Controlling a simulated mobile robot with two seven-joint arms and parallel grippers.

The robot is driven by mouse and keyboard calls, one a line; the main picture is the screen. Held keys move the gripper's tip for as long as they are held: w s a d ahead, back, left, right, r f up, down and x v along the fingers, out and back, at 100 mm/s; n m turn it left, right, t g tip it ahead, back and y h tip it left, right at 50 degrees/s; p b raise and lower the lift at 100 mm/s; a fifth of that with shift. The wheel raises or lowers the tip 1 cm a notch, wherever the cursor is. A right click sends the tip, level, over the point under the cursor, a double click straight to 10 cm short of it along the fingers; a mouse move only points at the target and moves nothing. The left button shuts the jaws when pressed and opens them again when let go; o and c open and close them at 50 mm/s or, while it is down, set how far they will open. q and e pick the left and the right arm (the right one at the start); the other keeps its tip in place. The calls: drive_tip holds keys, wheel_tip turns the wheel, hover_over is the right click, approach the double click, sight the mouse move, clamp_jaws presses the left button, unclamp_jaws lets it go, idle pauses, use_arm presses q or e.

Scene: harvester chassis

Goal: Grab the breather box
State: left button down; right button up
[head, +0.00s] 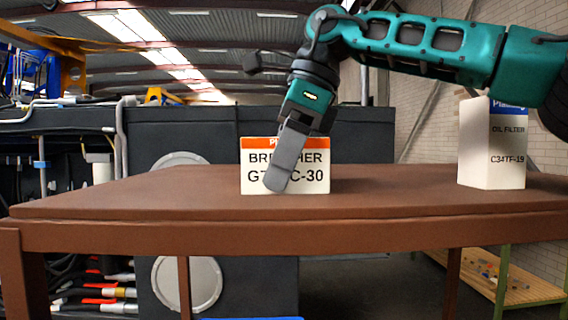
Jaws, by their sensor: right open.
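The breather box (259,178) is a white carton with an orange top band and dark lettering, standing upright on the brown table. My right gripper (277,186) comes down from the upper right and is in front of the box, covering the middle of its lettering. The gripper is open, seen from the side so that one grey finger shows and the other is hidden. I cannot tell whether it touches the box. My left gripper is not in view.
A white oil filter box (491,155) with a blue band stands at the right on the brown table (400,203). The table between the boxes is clear, as is its left part. Dark machinery (215,135) stands behind. A wooden shelf (505,285) is at the lower right.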

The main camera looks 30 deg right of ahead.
drive_tip(key=shift+f, duration=0.15)
drive_tip(key=c, duration=1.1)
wheel_tip(320, 180, up, 9)
drive_tip(key=shift+a, duration=0.1)
drive_tip(key=shift+r, duration=0.65)
